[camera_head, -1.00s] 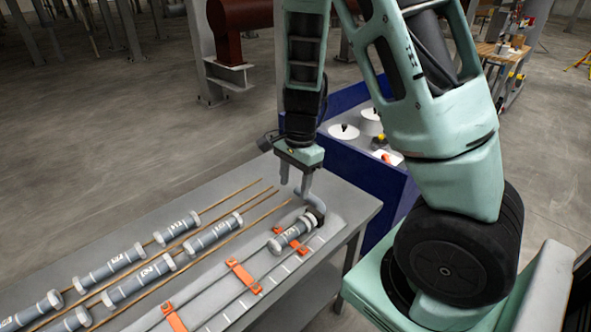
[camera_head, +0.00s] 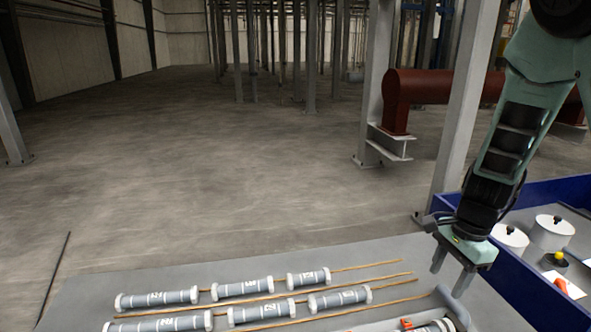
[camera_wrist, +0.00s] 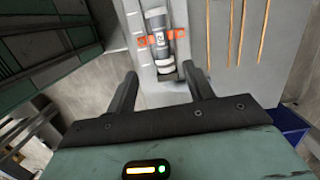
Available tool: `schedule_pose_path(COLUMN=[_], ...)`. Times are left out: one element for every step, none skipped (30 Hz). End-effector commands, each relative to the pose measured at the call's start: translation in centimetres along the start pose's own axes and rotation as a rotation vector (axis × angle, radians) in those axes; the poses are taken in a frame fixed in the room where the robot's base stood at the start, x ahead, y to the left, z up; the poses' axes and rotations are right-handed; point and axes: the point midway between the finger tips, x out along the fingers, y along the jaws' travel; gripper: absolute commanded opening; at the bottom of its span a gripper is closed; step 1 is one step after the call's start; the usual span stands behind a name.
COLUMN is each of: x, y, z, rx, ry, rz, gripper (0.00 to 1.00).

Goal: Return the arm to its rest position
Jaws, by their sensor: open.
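My gripper (camera_head: 453,277) is open and empty above the right end of the grey table (camera_head: 85,292), its two fingers pointing down. In the wrist view my gripper (camera_wrist: 160,88) shows its two fingers spread wide with nothing between them. Beyond the fingertips, a grey and white cylinder (camera_wrist: 156,22) lies by an orange clip (camera_wrist: 178,35) on the table. In the head view that cylinder (camera_head: 434,326) is cut off by the bottom edge, just below the gripper. My arm reaches down from the upper right.
Several numbered grey cylinders (camera_head: 240,288) lie on the table along thin brown rods (camera_head: 362,267). A blue bin (camera_head: 520,285) with white lidded pots (camera_head: 552,232) stands at the right. A grey post (camera_head: 465,110) and a red-brown pipe (camera_head: 415,88) stand behind. The floor at left is open.

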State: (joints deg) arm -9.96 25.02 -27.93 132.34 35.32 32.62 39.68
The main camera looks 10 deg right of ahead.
Motion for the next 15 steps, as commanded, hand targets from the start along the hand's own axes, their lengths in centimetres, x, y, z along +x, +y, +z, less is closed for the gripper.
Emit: schedule_pose_path(x=[-0.2,-0.3,-0.6,-0.9,-1.2,-1.7,-2.1,-2.6,-3.2,-3.7,-4.1,-4.7,-5.0,-5.3,-5.6], y=[0.0,0.1,0.2,0.5,0.9,1.5,2.3,3.1,4.5,5.6,6.9,8.4,9.6,10.7,12.1], z=[1.4,2.5,4.3,6.0,7.8,10.3,12.3,14.3,16.8,18.4,20.0,21.7,22.7,23.6,24.5], rx=[-0.061,-0.112,-0.203,-0.288,-0.384,-0.529,-0.651,-0.778,-0.954,-1.089,-1.222,-1.390,-1.508,-1.619,-1.751], ry=[-0.014,-0.023,-0.039,-0.051,-0.063,-0.078,-0.088,-0.095,-0.101,-0.100,-0.097,-0.086,-0.076,-0.064,-0.046], rz=[0.001,0.002,0.004,0.007,0.008,0.009,0.011,0.012,0.015,0.016,0.019,0.022,0.026,0.030,0.038], gripper=[0.52,0.52,0.52,0.52,0.52,0.52,0.52,0.52,0.52,0.52,0.52,0.52,0.52,0.52,0.52])
